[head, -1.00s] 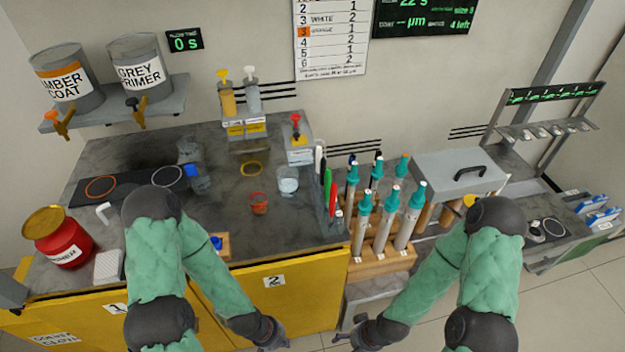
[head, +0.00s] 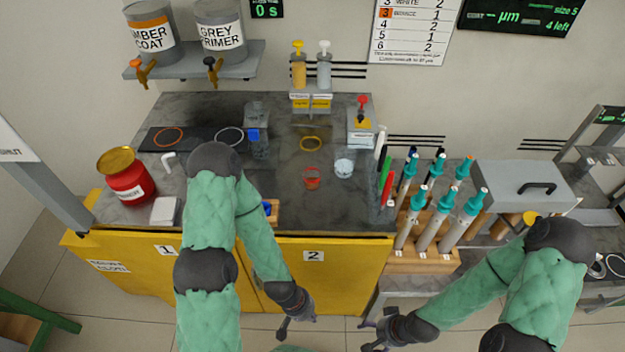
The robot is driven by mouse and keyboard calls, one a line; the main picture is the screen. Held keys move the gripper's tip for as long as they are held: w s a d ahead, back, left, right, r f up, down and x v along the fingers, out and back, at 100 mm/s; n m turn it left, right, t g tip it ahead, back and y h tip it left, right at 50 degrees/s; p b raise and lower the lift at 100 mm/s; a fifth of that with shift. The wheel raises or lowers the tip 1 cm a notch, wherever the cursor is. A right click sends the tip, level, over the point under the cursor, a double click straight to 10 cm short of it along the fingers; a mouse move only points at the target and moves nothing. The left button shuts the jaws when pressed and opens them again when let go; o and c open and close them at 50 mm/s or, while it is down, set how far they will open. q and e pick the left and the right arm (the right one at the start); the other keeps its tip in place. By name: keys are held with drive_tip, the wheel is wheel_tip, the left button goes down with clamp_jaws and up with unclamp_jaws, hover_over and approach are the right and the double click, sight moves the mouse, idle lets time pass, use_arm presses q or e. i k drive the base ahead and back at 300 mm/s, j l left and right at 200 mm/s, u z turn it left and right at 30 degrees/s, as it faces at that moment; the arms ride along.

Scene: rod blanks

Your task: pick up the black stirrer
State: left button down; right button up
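A black stirrer (head: 385,158) appears to stand in a tight group of upright sticks at the right end of the dark worktop, between a white one (head: 380,142) and a green one (head: 386,171). A red stick (head: 388,190) stands in front. The black one's lower part is hidden. My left gripper (head: 298,324) is in front of the yellow cabinet, low and left of the sticks; its fingers look spread and empty. My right gripper (head: 369,335) is low in front of the sticks, also spread and empty. Both are well apart from the stirrer.
A wooden rack (head: 425,258) with several teal-capped rods stands right of the sticks. A grey lidded box (head: 523,186) is behind it. A red cup (head: 312,180) and a clear cup (head: 344,168) stand left of the sticks. The floor before the cabinet is clear.

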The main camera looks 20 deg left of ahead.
sight(384, 148)
drive_tip(key=l+u, duration=0.35)
drive_tip(key=k+l+u, duration=0.15)
drive_tip(key=l+u, duration=0.2)
drive_tip(key=k+l+u, duration=0.1)
drive_tip(key=l+u, duration=0.25)
